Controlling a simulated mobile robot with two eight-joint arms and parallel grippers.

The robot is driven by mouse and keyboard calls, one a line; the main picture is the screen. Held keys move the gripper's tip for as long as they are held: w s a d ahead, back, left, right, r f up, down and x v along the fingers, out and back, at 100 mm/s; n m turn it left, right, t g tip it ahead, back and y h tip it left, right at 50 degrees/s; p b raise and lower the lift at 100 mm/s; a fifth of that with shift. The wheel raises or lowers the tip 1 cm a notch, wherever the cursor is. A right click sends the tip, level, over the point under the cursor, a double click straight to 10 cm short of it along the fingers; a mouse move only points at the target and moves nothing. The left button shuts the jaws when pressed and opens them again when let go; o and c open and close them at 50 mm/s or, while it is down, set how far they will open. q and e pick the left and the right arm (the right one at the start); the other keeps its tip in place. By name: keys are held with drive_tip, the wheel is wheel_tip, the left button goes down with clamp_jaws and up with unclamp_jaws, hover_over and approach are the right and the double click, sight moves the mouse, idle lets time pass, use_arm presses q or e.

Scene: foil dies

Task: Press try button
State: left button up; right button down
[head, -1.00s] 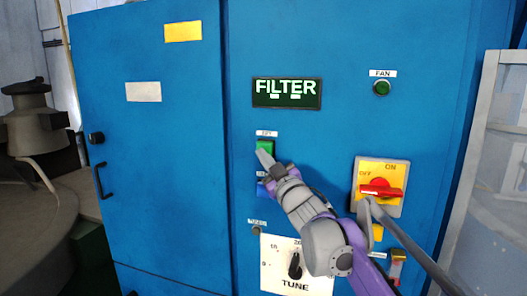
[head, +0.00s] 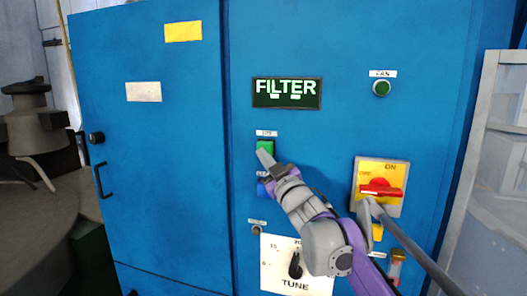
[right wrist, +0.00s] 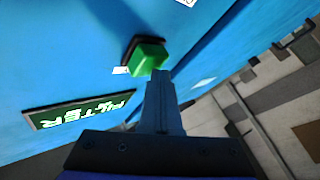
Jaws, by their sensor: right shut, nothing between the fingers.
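The green try button (head: 265,147) sits on the blue cabinet front, under a small white label (head: 266,133) and below the display. My right gripper (head: 264,157) is shut and empty, its tips at the button's lower edge in the head view. In the right wrist view the green button (right wrist: 149,57) stands out from its dark surround, and the shut fingertips (right wrist: 160,76) are right beside it. I cannot tell whether they touch it. My left gripper is not in view.
The display (head: 287,92) reads FILTER. A blue button (head: 262,190) is partly hidden below the green one. A red rotary switch (head: 380,188) on a yellow plate, a green FAN button (head: 382,88) and a TUNE dial (head: 295,266) share the panel.

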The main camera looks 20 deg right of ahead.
drive_tip(key=shift+s+a, duration=0.3)
drive_tip(key=shift+s, duration=0.25)
drive_tip(key=shift+a, duration=0.1)
drive_tip(key=shift+s+a+p, duration=0.25)
drive_tip(key=shift+s+a, duration=0.45)
drive_tip(key=shift+s, duration=0.35)
drive_tip(key=shift+s+a+p, duration=0.2)
drive_tip(key=shift+s+a, duration=0.45)
drive_tip(key=shift+s, duration=0.35)
drive_tip(key=s+d+f+m+g+h, duration=0.15)
drive_tip(key=s+f+g, duration=0.25)
drive_tip(key=s+f, duration=0.5)
drive_tip(key=s+d+f+m+g+h, duration=0.1)
drive_tip(key=s+f+m+g, duration=0.25)
drive_tip(key=f, duration=0.95)
drive_tip(key=s+d+f+m+g+h, duration=0.15)
drive_tip(key=s+f+g, duration=0.25)
drive_tip(key=s+f, duration=0.5)
drive_tip(key=s+a+f+g, duration=0.3)
drive_tip(key=s+f+g, duration=0.1)
drive_tip(key=s+f, duration=0.6)
wheel_tip(320, 180, down, 4)
drive_tip(key=shift+a+r+m+y, duration=0.15)
drive_tip(key=shift+r+m+y, duration=0.15)
drive_tip(key=shift+m, duration=0.15)
